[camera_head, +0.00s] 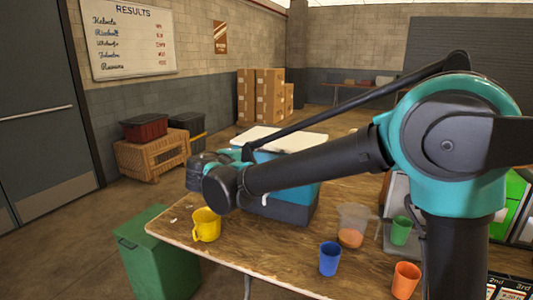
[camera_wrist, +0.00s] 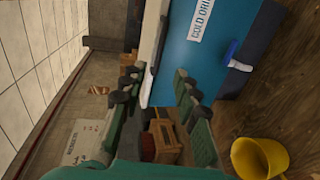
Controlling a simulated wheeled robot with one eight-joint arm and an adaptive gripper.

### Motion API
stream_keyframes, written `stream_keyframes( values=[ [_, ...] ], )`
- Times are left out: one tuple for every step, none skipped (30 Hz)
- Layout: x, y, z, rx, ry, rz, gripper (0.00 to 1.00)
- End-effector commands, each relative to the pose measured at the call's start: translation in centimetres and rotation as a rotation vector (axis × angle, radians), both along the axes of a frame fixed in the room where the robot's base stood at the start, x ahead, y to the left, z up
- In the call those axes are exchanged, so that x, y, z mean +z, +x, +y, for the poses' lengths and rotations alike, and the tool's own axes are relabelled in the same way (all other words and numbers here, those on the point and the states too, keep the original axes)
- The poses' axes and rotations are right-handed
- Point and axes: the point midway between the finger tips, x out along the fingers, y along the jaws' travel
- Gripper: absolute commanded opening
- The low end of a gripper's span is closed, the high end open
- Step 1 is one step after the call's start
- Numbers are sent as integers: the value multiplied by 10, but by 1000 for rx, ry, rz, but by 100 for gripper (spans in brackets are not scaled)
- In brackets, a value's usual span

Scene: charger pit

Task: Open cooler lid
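The cooler has a blue body (camera_head: 305,192) with a dark base and a white lid (camera_head: 290,139). It stands on the wooden table, partly hidden by my arm. The lid lies flat on the body. My gripper (camera_wrist: 155,85) is open. Its two fingers point at the cooler's near corner, one on each side of the lid edge. I cannot tell whether they touch it.
A yellow mug (camera_head: 206,225) stands near the table's left edge, below my gripper. A blue cup (camera_head: 329,259), an orange cup (camera_head: 405,280), a green cup (camera_head: 401,231) and a clear pitcher (camera_head: 352,226) stand to the right. A green bin (camera_head: 160,258) is beside the table.

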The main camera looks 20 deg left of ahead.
Motion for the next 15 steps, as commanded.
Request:
stream_keyframes(
  values=[
    [-2,11,-2,-4,0,0,31],
    [-4,17,-3,-5,0,0,31],
    [-5,25,-3,-4,-1,0,31],
    [-7,31,-4,-5,-1,0,31],
    [-8,37,-4,-5,-1,1,31],
    [-10,45,-5,-4,-2,1,31],
    [-11,51,-6,-5,-2,1,31],
    [-12,56,-6,-5,-2,1,31],
    [-14,64,-6,-4,-1,1,31],
    [-15,70,-7,-4,-1,1,31],
    [-16,76,-7,-4,-1,1,31],
    [-18,83,-8,-4,-1,1,31],
    [-19,89,-9,-4,-1,1,31],
    [-20,94,-9,-4,-1,1,31],
    [-22,101,-9,-3,-1,1,31]
  ],
)
